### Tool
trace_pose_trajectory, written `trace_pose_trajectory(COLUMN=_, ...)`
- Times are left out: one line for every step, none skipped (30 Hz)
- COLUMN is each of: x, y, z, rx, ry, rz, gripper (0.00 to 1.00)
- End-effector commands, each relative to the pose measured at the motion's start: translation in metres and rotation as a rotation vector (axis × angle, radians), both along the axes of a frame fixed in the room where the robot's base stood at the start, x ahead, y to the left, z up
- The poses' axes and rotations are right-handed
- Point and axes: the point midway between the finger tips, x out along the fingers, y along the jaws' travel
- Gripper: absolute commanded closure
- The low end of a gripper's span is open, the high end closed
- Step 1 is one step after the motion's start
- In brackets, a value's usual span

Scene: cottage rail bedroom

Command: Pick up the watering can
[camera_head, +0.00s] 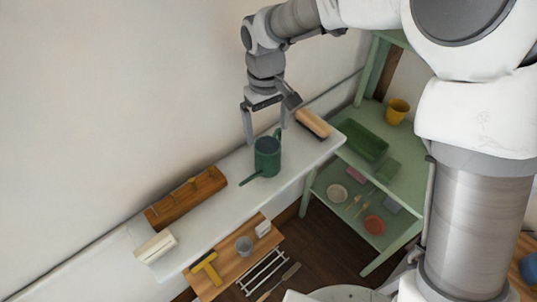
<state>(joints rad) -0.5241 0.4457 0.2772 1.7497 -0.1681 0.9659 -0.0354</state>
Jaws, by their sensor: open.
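The green watering can (267,160) stands upright on the white wall shelf (222,207). Its spout points to the lower left and its handle rises at the upper right. My gripper (264,137) is open, with its two fingers pointing down above the can. The left fingertip appears just left of the can's rim and the right one near the handle. I cannot tell whether either finger touches the can.
A wooden block (313,123) lies right of the can, and a brown wooden rack (186,197) and a pale block (155,247) lie left. Below is a wooden surface (228,268) with a grey cup (244,245). A green shelf unit (409,178) stands right, holding a yellow pot (397,111).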

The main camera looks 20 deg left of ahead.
Motion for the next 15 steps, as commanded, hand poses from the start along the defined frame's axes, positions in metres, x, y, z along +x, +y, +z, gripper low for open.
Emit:
trace_pose_trajectory(x=0.000, y=-0.001, z=-0.012, rx=-0.003, ry=0.003, rz=0.000, gripper=0.00)
trace_pose_trajectory(x=0.000, y=-0.001, z=-0.017, rx=-0.002, ry=0.003, rz=-0.001, gripper=0.00)
trace_pose_trajectory(x=0.000, y=-0.001, z=-0.024, rx=-0.003, ry=0.003, rz=-0.001, gripper=0.00)
trace_pose_trajectory(x=0.000, y=-0.001, z=-0.028, rx=-0.002, ry=0.002, rz=-0.001, gripper=0.00)
trace_pose_trajectory(x=0.000, y=-0.001, z=-0.031, rx=-0.002, ry=0.001, rz=-0.001, gripper=0.00)
trace_pose_trajectory(x=0.001, y=-0.001, z=-0.035, rx=-0.002, ry=0.000, rz=-0.001, gripper=0.00)
trace_pose_trajectory(x=0.001, y=-0.001, z=-0.037, rx=-0.002, ry=0.000, rz=-0.001, gripper=0.00)
trace_pose_trajectory(x=0.001, y=-0.001, z=-0.038, rx=-0.001, ry=0.000, rz=-0.001, gripper=0.00)
trace_pose_trajectory(x=0.001, y=-0.001, z=-0.040, rx=-0.001, ry=-0.001, rz=-0.001, gripper=0.00)
trace_pose_trajectory(x=0.001, y=-0.001, z=-0.041, rx=-0.001, ry=-0.001, rz=-0.001, gripper=0.00)
trace_pose_trajectory(x=0.001, y=-0.001, z=-0.043, rx=-0.001, ry=0.000, rz=-0.001, gripper=0.00)
trace_pose_trajectory(x=0.001, y=-0.001, z=-0.047, rx=-0.002, ry=0.001, rz=0.000, gripper=0.00)
trace_pose_trajectory(x=0.001, y=-0.001, z=-0.051, rx=-0.002, ry=0.001, rz=0.000, gripper=0.00)
trace_pose_trajectory(x=0.001, y=0.000, z=-0.055, rx=-0.002, ry=0.001, rz=0.000, gripper=0.00)
trace_pose_trajectory(x=0.001, y=0.000, z=-0.062, rx=-0.003, ry=0.003, rz=0.000, gripper=0.00)
